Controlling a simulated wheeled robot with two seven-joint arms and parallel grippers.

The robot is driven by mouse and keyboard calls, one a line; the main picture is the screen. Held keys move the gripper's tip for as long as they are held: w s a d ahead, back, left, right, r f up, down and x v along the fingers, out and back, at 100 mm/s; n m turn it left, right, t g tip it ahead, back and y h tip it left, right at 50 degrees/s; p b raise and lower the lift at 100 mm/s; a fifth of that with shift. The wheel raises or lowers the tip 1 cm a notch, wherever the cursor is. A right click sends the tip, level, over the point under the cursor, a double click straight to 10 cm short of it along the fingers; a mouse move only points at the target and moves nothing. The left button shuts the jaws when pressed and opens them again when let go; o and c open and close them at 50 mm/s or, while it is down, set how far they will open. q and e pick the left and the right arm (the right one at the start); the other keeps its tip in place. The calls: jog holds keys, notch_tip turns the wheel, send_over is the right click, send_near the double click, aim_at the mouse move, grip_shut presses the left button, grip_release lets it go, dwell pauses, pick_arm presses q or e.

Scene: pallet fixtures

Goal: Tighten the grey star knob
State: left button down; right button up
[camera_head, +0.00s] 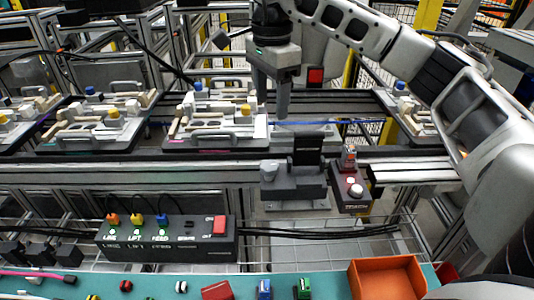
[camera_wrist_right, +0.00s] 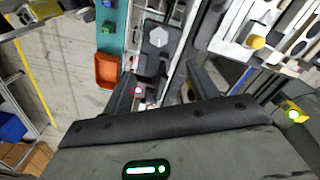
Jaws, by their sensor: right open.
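The grey star knob (camera_head: 270,170) sits on the left part of a dark grey clamp fixture (camera_head: 296,188) at the front rail. In the right wrist view the light grey knob (camera_wrist_right: 158,37) shows from above, beyond the fingertips. My right gripper (camera_head: 271,106) is open and empty, with its fingers pointing down. In the head view it appears above and behind the knob, apart from it. In the right wrist view the dark fingers (camera_wrist_right: 163,82) stand wide apart. My left gripper is in neither view.
A small box with a lit button (camera_head: 354,188) stands right of the fixture. Pallets with yellow and blue knobs (camera_head: 213,118) sit on the conveyor behind. A switch panel (camera_head: 166,238) and an orange bin (camera_head: 388,278) are in front.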

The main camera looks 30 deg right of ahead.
aim_at(270, 165)
notch_tip(270, 165, down, 16)
jog(key=shift+a+r+p, duration=0.1)
jog(key=shift+r+p, duration=0.15)
jog(key=shift+p, duration=0.65)
